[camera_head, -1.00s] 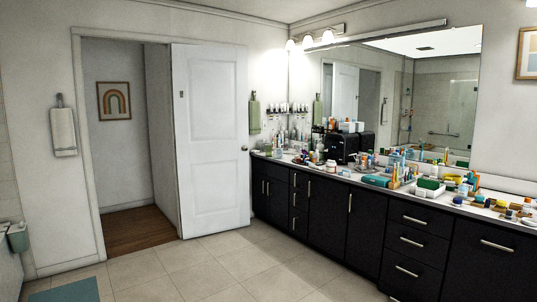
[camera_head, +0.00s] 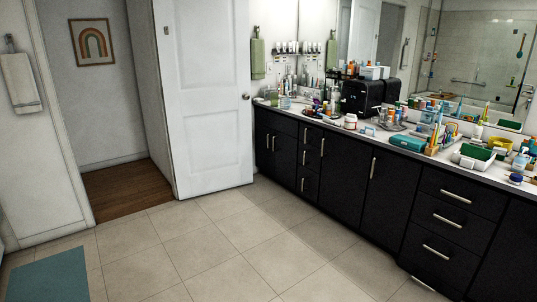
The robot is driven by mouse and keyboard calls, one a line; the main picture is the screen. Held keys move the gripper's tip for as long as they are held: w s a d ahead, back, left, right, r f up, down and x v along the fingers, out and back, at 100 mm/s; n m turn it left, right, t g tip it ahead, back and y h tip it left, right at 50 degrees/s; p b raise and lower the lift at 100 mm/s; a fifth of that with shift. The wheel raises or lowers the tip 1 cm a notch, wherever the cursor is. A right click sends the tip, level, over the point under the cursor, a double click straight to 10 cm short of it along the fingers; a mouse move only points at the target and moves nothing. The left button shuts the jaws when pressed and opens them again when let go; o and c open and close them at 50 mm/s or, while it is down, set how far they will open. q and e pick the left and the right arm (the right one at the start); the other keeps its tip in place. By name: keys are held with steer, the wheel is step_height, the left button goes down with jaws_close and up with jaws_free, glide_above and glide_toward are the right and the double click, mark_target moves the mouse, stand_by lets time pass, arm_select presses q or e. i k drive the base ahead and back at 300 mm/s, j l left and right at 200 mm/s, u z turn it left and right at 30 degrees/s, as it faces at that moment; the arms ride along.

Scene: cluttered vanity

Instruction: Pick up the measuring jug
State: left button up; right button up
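I cannot pick out the measuring jug for certain among the many small items on the vanity counter (camera_head: 480,175). A small clear container (camera_head: 284,102) stands near the counter's far left end, but it is too small to tell what it is. A white lidded jar (camera_head: 350,122) stands in front of a black box-shaped appliance (camera_head: 362,97). A teal case (camera_head: 407,143) lies nearer, at the counter's front edge. Neither of my grippers shows in this view.
Dark cabinets (camera_head: 340,165) with metal handles run below the counter along the right. The tiled floor (camera_head: 225,240) in front is clear. A white door (camera_head: 208,95) stands beside an open doorway. A teal mat (camera_head: 48,275) lies at lower left.

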mark_target(284, 100)
steer(key=i, duration=2.75)
